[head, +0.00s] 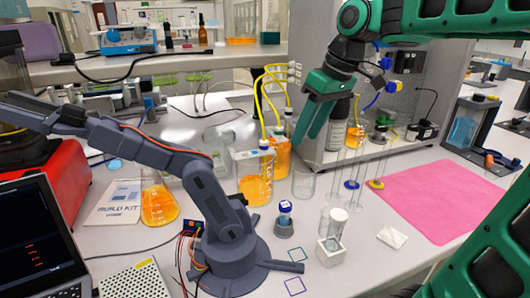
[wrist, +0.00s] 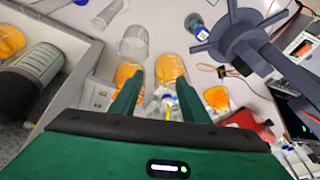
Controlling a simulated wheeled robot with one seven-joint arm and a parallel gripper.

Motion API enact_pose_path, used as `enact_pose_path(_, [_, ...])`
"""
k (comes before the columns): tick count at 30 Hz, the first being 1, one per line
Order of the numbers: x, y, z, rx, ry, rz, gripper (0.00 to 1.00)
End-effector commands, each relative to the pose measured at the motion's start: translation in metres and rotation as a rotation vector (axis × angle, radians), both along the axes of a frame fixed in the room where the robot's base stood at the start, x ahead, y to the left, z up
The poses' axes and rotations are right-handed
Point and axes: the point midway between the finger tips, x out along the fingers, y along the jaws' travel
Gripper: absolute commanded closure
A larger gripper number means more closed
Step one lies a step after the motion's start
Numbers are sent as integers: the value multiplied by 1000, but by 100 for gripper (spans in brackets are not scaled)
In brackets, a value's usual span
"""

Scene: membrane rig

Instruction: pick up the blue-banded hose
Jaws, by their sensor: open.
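My gripper (head: 306,136) is open and empty, fingers pointing down, above the bench in the head view, right of the orange-filled bottles. Its two fingers also show in the wrist view (wrist: 158,80), apart, with orange vessels beyond them. Yellow hoses (head: 258,98) loop from the bottles up to the grey rig, left of my gripper. Blue fittings (head: 385,63) and a short yellow-and-blue piece (head: 373,100) sit on the rig to the right of the gripper. I cannot tell which hose carries the blue band. A small blue spot shows between the fingers in the wrist view.
Orange-filled bottles (head: 256,180) and an empty beaker (head: 304,182) stand below my gripper. Slim clear cylinders with blue (head: 352,184) and yellow (head: 376,184) rings stand to the right. A dark desktop arm (head: 215,195) occupies the left. The pink mat (head: 435,200) is clear.

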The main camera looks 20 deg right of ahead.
Motion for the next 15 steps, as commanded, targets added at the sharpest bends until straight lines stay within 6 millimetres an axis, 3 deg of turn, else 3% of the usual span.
enact_pose_path(3, [31,27,30,-18,-67,196,58])
enact_pose_path(7, [45,44,46,-33,-106,317,58])
enact_pose_path(11, [50,52,42,-37,-117,353,58])
enact_pose_path(15, [55,56,21,-37,-114,350,58])
